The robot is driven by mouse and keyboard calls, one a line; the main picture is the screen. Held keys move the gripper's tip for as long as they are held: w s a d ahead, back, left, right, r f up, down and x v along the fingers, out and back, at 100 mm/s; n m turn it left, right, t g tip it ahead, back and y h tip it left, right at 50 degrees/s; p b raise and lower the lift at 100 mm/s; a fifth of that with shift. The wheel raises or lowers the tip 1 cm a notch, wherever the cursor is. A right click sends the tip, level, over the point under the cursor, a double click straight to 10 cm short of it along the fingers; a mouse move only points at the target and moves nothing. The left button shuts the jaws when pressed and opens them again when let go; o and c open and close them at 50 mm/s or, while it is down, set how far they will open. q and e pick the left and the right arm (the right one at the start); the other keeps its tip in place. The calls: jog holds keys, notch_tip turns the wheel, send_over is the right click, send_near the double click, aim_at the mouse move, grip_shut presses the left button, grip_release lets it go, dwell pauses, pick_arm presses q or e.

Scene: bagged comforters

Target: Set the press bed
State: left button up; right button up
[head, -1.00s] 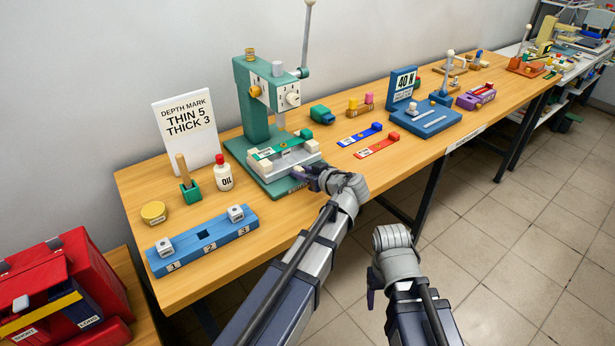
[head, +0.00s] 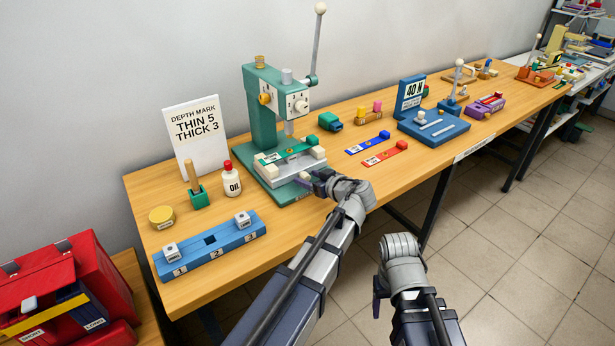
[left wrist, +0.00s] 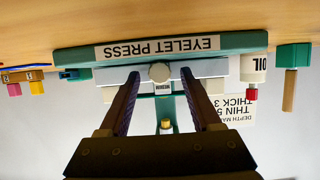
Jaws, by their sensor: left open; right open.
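The green eyelet press (head: 264,105) stands on the bench, its lever upright. Its pale bed (head: 290,168) carries a green strip (head: 284,150) across the top. My left gripper (head: 314,184) is at the front right of the bed. In the left wrist view, upside down, my left gripper (left wrist: 160,82) is open, its fingers on either side of a round knob (left wrist: 160,71) on the bed's front; whether they touch it cannot be told. The EYELET PRESS label (left wrist: 157,47) shows on the base. My right gripper (head: 378,292) is open and empty in front of the bench.
A depth mark sign (head: 196,135), an oil bottle (head: 231,180) and a blue numbered block (head: 211,246) stand left of the press. Blue (head: 368,142) and red (head: 385,153) strips lie to its right. A blue 40 N stand (head: 432,122) is further right.

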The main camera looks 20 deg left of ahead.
pick_arm(q)
jog(key=p+v, duration=0.2)
jog(key=v, duration=0.4)
jog(key=shift+s+d+r, duration=0.2)
pick_arm(e)
notch_tip(320, 180, up, 3)
jog(key=shift+f, duration=0.2)
